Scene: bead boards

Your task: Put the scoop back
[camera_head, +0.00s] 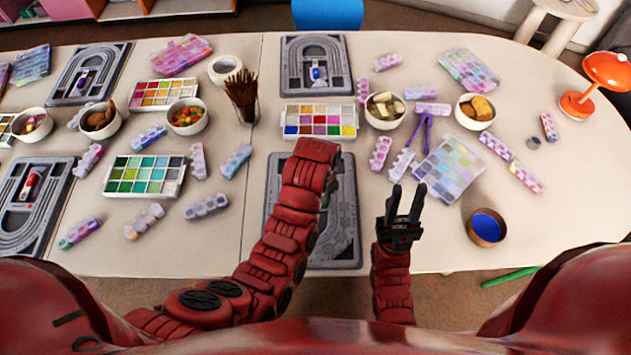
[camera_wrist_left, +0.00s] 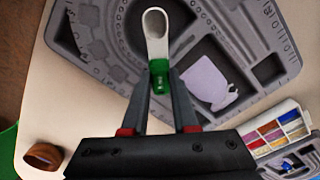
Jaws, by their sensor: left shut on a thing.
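A scoop with a pale bowl (camera_wrist_left: 156,30) and a green handle (camera_wrist_left: 160,78) is held between my left gripper's fingers (camera_wrist_left: 160,100). In the left wrist view it appears over a grey bead board (camera_wrist_left: 90,35); whether it touches the board is unclear. In the head view this near board (camera_head: 345,225) is partly covered by my left arm, which hides the left gripper and scoop. A pale lavender shape (camera_wrist_left: 207,82) shows on the board. My right gripper (camera_head: 408,192) is open and empty, to the right of the board.
A paint-coloured bead tray (camera_head: 319,119) lies beyond the board. A bowl with blue inside (camera_head: 486,227) stands at right. Another board (camera_head: 316,65) is farther back. Bead boxes (camera_head: 449,168) and bowls crowd the table.

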